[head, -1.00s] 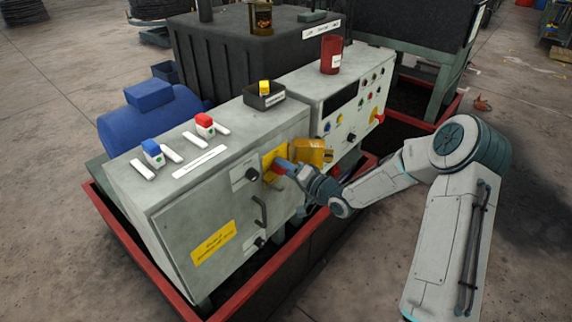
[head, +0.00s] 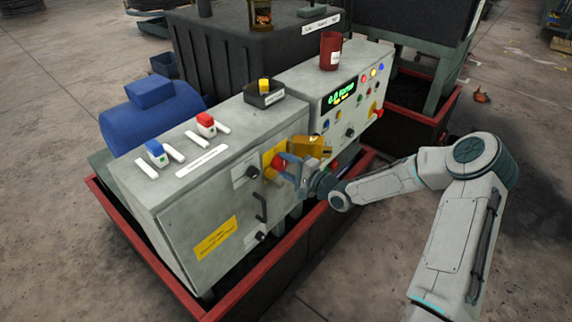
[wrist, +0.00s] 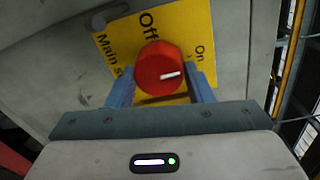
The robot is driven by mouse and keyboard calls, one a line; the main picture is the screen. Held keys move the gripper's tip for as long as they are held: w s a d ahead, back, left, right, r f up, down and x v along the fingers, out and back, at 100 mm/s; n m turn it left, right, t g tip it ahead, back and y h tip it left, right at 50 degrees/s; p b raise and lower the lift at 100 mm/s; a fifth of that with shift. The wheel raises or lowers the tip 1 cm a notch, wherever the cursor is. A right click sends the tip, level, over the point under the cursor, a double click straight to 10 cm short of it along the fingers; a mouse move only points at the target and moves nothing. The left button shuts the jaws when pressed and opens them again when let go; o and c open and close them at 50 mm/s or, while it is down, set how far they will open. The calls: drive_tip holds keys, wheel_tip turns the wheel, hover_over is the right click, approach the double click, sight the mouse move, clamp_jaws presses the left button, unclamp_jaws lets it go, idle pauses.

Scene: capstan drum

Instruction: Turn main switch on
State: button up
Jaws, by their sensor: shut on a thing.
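The main switch is a red round knob (wrist: 158,62) on a yellow plate (wrist: 197,22) lettered "Off", "On" and "Main s…" in the wrist view. Its white mark points right, toward the side lettered "On". My gripper (wrist: 163,88) has one blue finger on each side of the knob and is shut on it. In the head view, the red knob (head: 278,161) shows on the front of the grey cabinet (head: 180,210), with my gripper (head: 284,164) at it from the right. Part of the knob is hidden there by my fingers.
A yellow box-like part (head: 313,146) sticks out just right of the switch. A black handle (head: 261,207) is below it. The control panel (head: 350,112) has a lit green display (head: 342,92) and lit lamps. A red-rimmed tray (head: 240,295) surrounds the machine.

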idle(0.4)
drive_tip(key=o, duration=1)
drive_tip(key=shift+c, duration=0.2)
drive_tip(key=shift+d, duration=0.15)
drive_tip(key=f+b+v, duration=0.1)
drive_tip(key=b+v, duration=0.1)
drive_tip(key=v, duration=1.1)
drive_tip(key=shift+s+d+r, duration=0.2)
drive_tip(key=shift+s+r, duration=0.05)
drive_tip(key=shift+r, duration=0.25)
